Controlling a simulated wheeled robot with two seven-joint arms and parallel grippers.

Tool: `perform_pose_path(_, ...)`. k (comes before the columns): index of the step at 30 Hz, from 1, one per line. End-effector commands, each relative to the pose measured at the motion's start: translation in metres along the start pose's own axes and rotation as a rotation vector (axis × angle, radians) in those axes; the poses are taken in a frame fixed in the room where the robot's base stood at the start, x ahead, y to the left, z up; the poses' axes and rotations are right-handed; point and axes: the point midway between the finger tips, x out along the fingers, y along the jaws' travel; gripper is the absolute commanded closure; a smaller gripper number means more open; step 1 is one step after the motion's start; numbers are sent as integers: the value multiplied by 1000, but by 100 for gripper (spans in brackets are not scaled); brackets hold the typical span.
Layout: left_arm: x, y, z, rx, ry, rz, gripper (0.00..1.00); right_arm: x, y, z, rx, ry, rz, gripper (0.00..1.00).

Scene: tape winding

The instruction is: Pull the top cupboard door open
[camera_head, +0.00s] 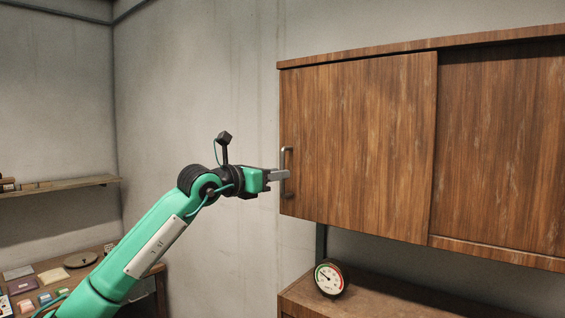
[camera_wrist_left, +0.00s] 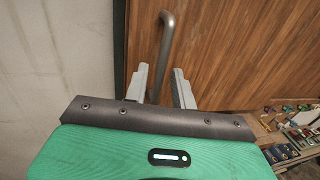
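The top cupboard door (camera_head: 360,140) is a brown wooden panel at the left of the wall cupboard, and it looks closed. Its upright metal handle (camera_head: 289,153) sits near the door's left edge. My left gripper (camera_head: 286,174) is at the handle's lower part. In the left wrist view the handle (camera_wrist_left: 167,38) runs down between the two grey fingers of my left gripper (camera_wrist_left: 160,72). The fingers are apart, with a gap visible beside the handle. The handle's lower end is hidden behind the gripper. My right gripper is in neither view.
A second wooden panel (camera_head: 500,150) stands to the right, set behind the door's right edge. Below is a wooden counter (camera_head: 390,303) with a round gauge (camera_head: 328,278). A shelf (camera_head: 60,187) and a cluttered bench lie at the left. Bare wall is left of the cupboard.

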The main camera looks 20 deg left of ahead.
Motion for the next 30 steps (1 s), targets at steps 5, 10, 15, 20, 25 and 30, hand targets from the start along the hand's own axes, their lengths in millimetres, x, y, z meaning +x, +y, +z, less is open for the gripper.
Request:
perform_pose_path(5,20,0,2,-1,1,-2,74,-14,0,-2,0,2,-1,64)
perform_pose_path(10,26,0,0,-1,-1,0,74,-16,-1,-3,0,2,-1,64)
perform_pose_path(15,27,0,-1,-1,-1,0,74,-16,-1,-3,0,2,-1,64)
perform_pose_path(20,27,0,-1,-1,0,0,88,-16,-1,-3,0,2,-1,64)
perform_pose_path(25,27,0,0,-1,0,0,100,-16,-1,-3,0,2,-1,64)
perform_pose_path(30,27,0,-1,0,-1,0,100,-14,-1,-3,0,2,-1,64)
